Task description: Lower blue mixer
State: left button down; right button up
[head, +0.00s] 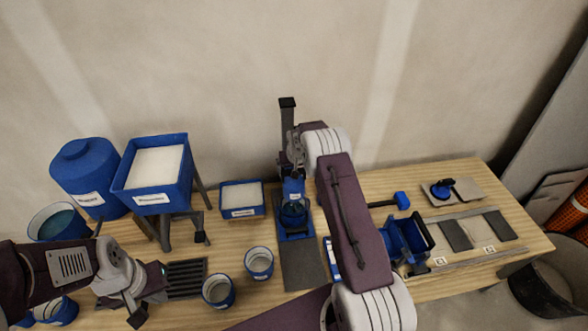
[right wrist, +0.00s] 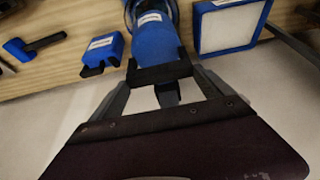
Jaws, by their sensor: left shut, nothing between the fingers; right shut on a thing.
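The blue mixer (head: 293,188) stands on a blue base at the back middle of the table, beside a tall dark post. Its labelled blue body also shows at the top of the right wrist view (right wrist: 155,40). My right gripper (right wrist: 160,76) is shut on the blue mixer at its near end; in the head view my right arm partly hides this grip. A round vessel shows beneath the mixer head, but its contents are unclear. My left gripper (head: 138,310) is shut and empty at the lower left, near a dark slotted rack.
A blue hopper tray (head: 157,198) on a stand and a blue jug (head: 84,175) stand at the left. A shallow blue tray (head: 242,211) of white material is left of the mixer. Two cups (head: 218,291) stand in front. A blue-headed mallet (head: 402,201) and tiles lie at right.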

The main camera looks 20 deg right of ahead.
jog(key=o, duration=1.7)
jog(key=shift+s+a+f, duration=0.15)
jog(key=shift+s+f, duration=0.35)
jog(key=shift+f, duration=0.1)
jog(key=shift+o, duration=0.5)
jog(key=shift+w, duration=0.45)
pick_arm(q)
jog(key=shift+w+d+f+b, duration=0.1)
jog(key=shift+w+f+b, duration=0.15)
jog(key=shift+f+b, duration=0.65)
pick_arm(e)
jog(key=d+v, duration=0.1)
jog(key=v, duration=0.8)
jog(key=shift+a, duration=0.4)
